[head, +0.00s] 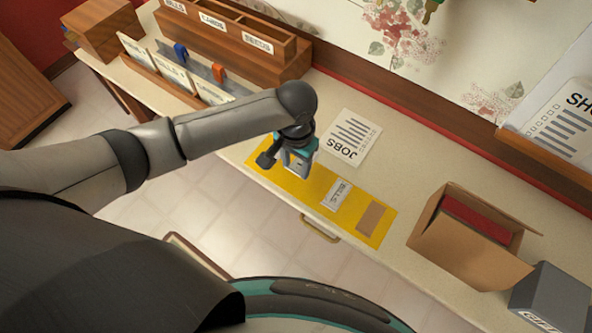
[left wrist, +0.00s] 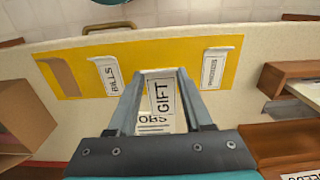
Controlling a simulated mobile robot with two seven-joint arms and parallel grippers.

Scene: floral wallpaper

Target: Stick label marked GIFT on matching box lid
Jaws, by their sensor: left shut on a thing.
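My left gripper (head: 298,168) is over the yellow mat (head: 262,171) on the counter. In the left wrist view its fingers (left wrist: 161,76) are shut on a white label marked GIFT (left wrist: 163,97). In the head view that label is mostly hidden by the gripper. A grey box (head: 553,295) stands at the lower right corner, with large lettering on its side that is cut off by the picture edge and seems to start with GI. My right gripper is not in view.
The mat also holds a BILLS label (head: 336,195) and a brown rectangle (head: 371,218); another label (left wrist: 214,68) shows in the wrist view. A JOBS sheet (head: 352,138) lies behind. An open cardboard box (head: 455,245) stands left of the grey box. Wooden organisers (head: 232,45) fill the far left.

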